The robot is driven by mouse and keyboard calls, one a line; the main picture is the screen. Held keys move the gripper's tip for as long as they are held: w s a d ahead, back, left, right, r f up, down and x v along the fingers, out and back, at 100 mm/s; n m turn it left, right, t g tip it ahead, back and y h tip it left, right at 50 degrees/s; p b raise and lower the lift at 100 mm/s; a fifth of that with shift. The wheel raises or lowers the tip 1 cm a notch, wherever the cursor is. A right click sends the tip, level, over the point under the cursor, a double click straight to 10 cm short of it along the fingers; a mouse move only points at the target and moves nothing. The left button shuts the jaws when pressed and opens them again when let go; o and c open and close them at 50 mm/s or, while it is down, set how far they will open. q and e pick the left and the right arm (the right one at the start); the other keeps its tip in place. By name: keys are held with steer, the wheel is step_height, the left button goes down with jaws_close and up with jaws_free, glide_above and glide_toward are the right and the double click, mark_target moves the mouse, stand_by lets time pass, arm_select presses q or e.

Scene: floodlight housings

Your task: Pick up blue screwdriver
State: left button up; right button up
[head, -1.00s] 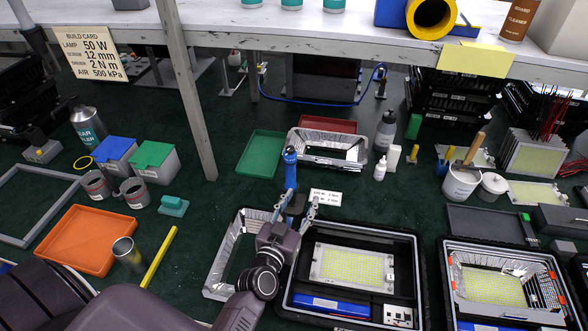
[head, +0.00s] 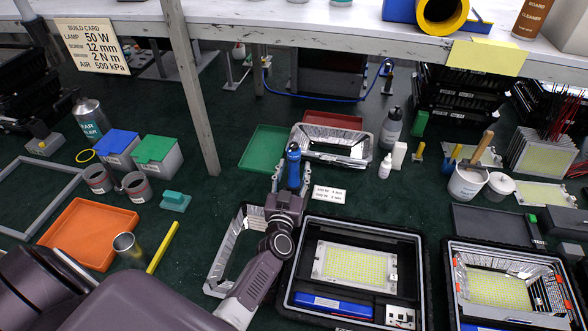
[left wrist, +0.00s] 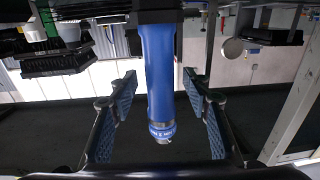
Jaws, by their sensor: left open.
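The blue screwdriver (head: 293,166) stands upright, its blue body rising above my left gripper in the head view. My left gripper (head: 291,180) is open, with one finger on each side of the screwdriver. In the left wrist view the blue screwdriver (left wrist: 158,80) hangs in the middle of the picture between the two blue-padded fingers of my left gripper (left wrist: 158,115). Gaps show on both sides, so the fingers look apart from it. The lower end of the screwdriver is hidden by the gripper in the head view. My right gripper is not seen.
A black housing (head: 418,262) with a yellow LED panel (head: 355,265) is in front right. A silver reflector frame (head: 222,258) lies left of it. A green tray (head: 262,150) is behind.

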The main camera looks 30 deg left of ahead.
arm_select(q)
steer(key=shift+w+a, duration=0.15)
steer(key=shift+w, duration=0.2)
steer(key=shift+c, duration=0.2)
jaws_close()
steer(key=shift+r, duration=0.1)
